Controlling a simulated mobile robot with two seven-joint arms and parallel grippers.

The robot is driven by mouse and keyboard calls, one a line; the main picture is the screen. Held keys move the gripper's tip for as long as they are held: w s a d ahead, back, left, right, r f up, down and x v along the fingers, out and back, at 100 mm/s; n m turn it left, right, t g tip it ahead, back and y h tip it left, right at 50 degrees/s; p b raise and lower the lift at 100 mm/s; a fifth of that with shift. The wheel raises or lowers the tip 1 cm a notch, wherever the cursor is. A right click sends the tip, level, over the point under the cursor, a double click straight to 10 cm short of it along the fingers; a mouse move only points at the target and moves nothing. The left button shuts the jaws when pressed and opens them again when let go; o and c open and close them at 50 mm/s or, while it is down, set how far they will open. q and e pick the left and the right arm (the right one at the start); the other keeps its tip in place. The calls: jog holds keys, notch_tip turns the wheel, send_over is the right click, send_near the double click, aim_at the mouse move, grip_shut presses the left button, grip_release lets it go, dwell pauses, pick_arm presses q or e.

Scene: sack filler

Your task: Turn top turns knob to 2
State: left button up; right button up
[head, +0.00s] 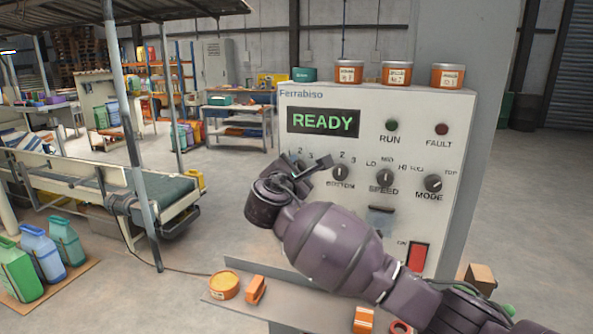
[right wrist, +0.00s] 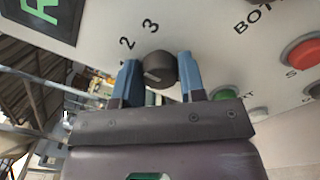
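The top turns knob (right wrist: 160,70) is a dark round knob on the pale panel. The printed 2 and 3 show above it in the right wrist view. Its light mark seems to point left, but I cannot read the setting surely. My right gripper (right wrist: 161,78) has one blue finger on each side of the knob, apparently touching it. In the head view my right gripper (head: 302,170) covers this knob and much of its scale. My left gripper is not in view.
The panel (head: 405,105) display (head: 322,122) reads READY. The bottom knob (head: 340,173), speed knob (head: 385,178) and mode knob (head: 433,183) sit right of my gripper. In the wrist view, a green button (right wrist: 224,94) and a red button (right wrist: 301,53) are close by.

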jog(key=o, duration=0.4)
jog(key=shift+o, duration=0.2)
jog(key=b+v, duration=0.1)
jog(key=v, duration=0.9)
jog(key=shift+s, duration=0.4)
jog(key=shift+a, duration=0.1)
